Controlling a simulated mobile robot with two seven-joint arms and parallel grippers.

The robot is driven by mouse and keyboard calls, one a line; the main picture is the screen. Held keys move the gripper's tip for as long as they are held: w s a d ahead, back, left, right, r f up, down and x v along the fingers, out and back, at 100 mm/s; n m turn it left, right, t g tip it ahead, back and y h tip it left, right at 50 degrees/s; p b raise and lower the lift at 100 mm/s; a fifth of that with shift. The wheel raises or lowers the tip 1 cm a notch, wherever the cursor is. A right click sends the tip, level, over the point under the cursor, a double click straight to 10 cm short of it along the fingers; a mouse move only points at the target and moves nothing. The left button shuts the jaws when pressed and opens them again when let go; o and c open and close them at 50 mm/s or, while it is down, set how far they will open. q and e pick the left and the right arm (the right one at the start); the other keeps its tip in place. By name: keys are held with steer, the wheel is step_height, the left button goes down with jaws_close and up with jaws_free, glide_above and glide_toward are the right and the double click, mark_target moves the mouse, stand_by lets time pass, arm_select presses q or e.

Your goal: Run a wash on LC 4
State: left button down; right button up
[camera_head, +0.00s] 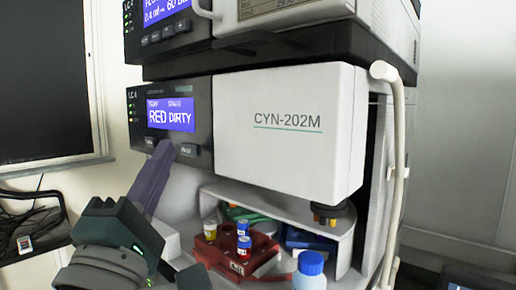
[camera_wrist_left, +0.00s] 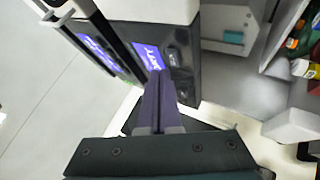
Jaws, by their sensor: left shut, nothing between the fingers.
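The LC 4 unit's dark control panel (camera_head: 143,101) carries a lit blue screen (camera_head: 171,115) reading "RED DIRTY". Below the screen are a left button (camera_head: 150,142) and a right button (camera_head: 188,150), their labels too small to read surely. My left gripper (camera_head: 164,146) comes up from the lower left, shut and empty. Its fingertips lie over the panel's lower edge between the two buttons; I cannot tell whether they touch. In the left wrist view, the shut fingers (camera_wrist_left: 158,75) point at the panel beside the lit screen (camera_wrist_left: 148,56). My right gripper is not in view.
The white CYN-202M housing (camera_head: 290,130) stands right of the panel. Another unit's panel (camera_head: 165,25) is above. A dark monitor (camera_head: 45,80) is at left.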

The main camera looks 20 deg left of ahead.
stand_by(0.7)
arm_select(q)
steer(key=shift+w+d, duration=0.2)
steer(key=shift+w, duration=0.2)
steer(key=shift+w+d+b, duration=0.15)
steer(key=shift+w+b, duration=0.25)
stand_by(0.5)
stand_by(0.3)
steer(key=shift+s+a+p, duration=0.3)
steer(key=shift+s+p, duration=0.05)
steer(key=shift+s, duration=0.45)
steer(key=s, duration=0.1)
steer(key=s+a+p, duration=0.1)
steer(key=s, duration=0.1)
steer(key=s+a, duration=0.1)
steer(key=shift+s+p, duration=0.3)
steer(key=shift+p, duration=0.1)
